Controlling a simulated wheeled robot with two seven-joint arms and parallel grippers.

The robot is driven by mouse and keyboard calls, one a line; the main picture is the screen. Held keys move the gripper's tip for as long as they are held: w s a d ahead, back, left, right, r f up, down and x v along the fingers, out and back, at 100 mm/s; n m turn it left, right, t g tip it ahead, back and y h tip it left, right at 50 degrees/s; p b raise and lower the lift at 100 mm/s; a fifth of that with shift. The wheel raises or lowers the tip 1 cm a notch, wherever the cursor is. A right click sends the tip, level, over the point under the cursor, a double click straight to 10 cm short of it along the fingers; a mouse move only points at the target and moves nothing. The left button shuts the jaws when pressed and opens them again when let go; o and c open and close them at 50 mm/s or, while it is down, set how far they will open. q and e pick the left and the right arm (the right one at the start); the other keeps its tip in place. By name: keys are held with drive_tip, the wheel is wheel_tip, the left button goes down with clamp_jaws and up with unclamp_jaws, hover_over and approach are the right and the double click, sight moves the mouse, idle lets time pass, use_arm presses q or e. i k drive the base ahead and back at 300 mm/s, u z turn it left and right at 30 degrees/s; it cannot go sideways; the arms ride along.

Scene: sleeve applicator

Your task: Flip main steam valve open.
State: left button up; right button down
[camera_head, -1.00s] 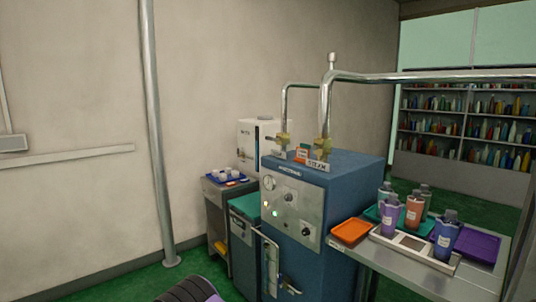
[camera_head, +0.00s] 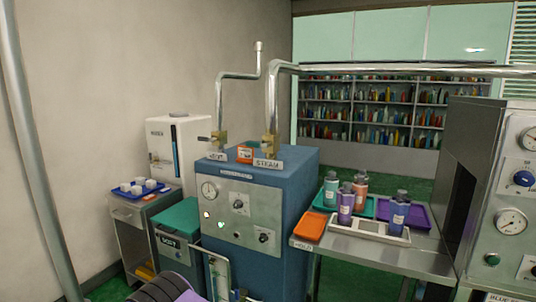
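A blue boiler cabinet (camera_head: 296,180) stands in the middle of the head view, with two metal pipes rising from its top. The steam pipe (camera_head: 272,100) has a brass valve (camera_head: 270,147) at its foot, behind a sign reading "STEAM" (camera_head: 268,163). A second brass valve (camera_head: 219,139) sits on the thinner pipe to the left, near a sign that seems to read "VENT" (camera_head: 216,156); a short dark lever sticks out to its left. I cannot tell the steam valve's handle position. Neither of my grippers is in view.
A metal table (camera_head: 400,257) with trays and bottles adjoins the boiler's right side. A steel machine with gauges (camera_head: 510,200) stands at far right. A teal-lidded bin (camera_head: 178,218) and a cart with a blue tray (camera_head: 122,194) stand left. A pipe (camera_head: 30,150) rises at far left.

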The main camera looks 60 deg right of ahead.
sight(249, 143)
drive_tip(key=z, duration=0.65)
drive_tip(key=i, duration=0.7)
drive_tip(key=z, duration=0.7)
